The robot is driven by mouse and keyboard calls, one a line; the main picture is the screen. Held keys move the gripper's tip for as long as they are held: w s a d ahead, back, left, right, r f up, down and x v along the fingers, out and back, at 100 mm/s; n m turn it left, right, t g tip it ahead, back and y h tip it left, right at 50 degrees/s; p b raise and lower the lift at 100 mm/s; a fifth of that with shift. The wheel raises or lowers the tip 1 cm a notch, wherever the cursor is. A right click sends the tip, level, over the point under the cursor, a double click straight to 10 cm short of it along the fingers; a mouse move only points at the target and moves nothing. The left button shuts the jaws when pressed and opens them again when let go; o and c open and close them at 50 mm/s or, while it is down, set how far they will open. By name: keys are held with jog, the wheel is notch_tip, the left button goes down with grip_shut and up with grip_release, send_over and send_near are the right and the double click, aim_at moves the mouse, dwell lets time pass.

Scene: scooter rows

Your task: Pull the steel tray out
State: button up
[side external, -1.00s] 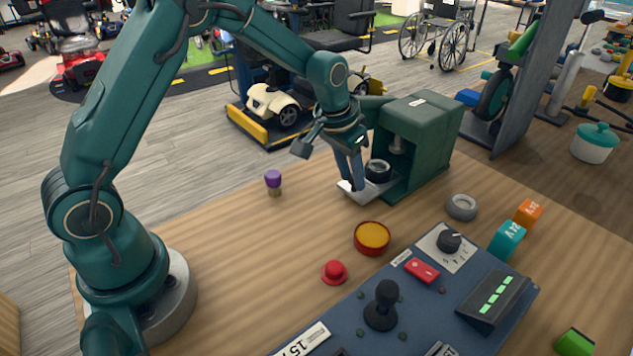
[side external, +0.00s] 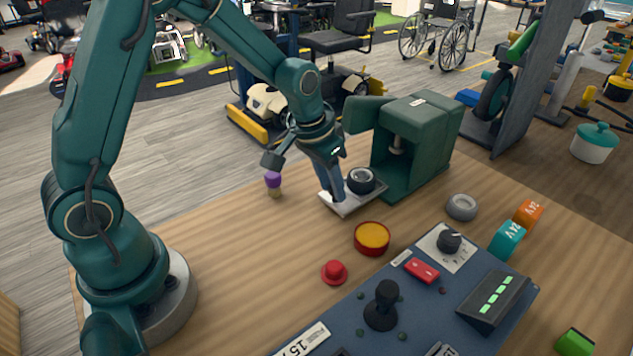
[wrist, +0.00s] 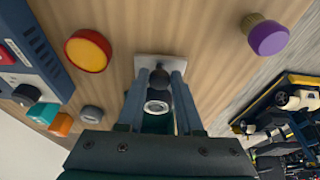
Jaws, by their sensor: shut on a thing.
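The steel tray (side external: 350,203) sticks out of the front of the green box-shaped press (side external: 420,140), low over the wooden table. A dark ring-shaped part with a pale centre (side external: 362,180) sits on the tray. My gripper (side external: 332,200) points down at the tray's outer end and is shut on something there. In the wrist view the fingers (wrist: 165,75) come down on either side of a dark round knob (wrist: 159,76) at the end of the tray (wrist: 148,62). The ring part (wrist: 156,107) shows behind the knob, and the fingers hide part of the tray.
A red-rimmed yellow dish (side external: 372,238) stands near the tray. A purple-topped peg (side external: 273,184) is to its left.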

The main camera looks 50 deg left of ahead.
jog(key=shift+s, duration=1)
jog(key=shift+w, duration=0.15)
jog(key=o, duration=1.5)
jog(key=shift+r, duration=3)
